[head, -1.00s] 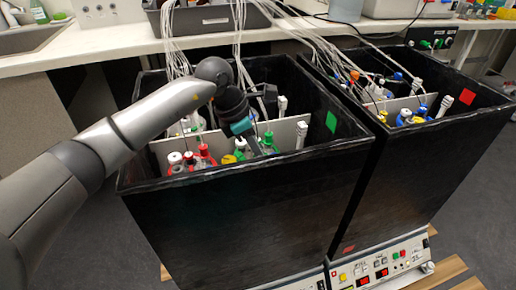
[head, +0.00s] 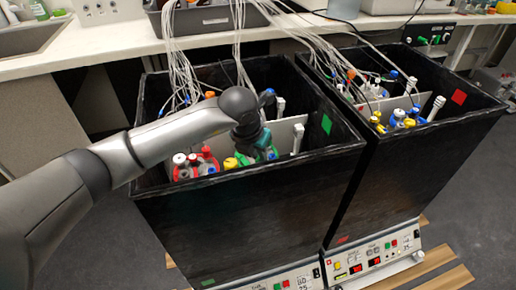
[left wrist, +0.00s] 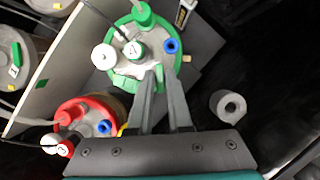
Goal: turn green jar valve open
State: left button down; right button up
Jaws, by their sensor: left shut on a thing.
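The green jar (left wrist: 141,48) has a green rim and a pale lid with a white cap, a green cap marked "4" and a blue-ringed port. In the head view it is mostly hidden behind my gripper. My left gripper (left wrist: 158,72) reaches down inside the left black box. Its two fingertips are close together at the jar's near rim, shut on a small green part there, the green jar valve. The fingertips hide most of that valve, so its turn position cannot be told. My right gripper is not in view.
A red jar (left wrist: 88,118) stands close to the left of my fingers. A light divider panel (left wrist: 48,75) runs behind the jars. The black box walls (head: 255,200) surround the gripper. White tubes (head: 181,60) hang in from above. A second black box (head: 420,170) stands to the right.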

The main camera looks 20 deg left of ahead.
pick_arm(q)
jog(key=n, duration=0.1)
jog(key=n+y+p, duration=0.1)
jog(key=n, duration=0.1)
jog(key=shift+d+n, duration=0.2)
jog(key=shift+n, duration=0.1)
jog(key=shift+n+g+y, duration=0.3)
jog(key=shift+n+y, duration=0.6)
jog(key=shift+n, duration=1)
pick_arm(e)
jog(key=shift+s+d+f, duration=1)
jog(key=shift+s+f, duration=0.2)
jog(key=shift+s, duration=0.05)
pick_arm(q)
jog(key=shift+p, duration=0.3)
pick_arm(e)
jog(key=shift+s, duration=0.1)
pick_arm(q)
jog(key=c, duration=1.1)
grip_release()
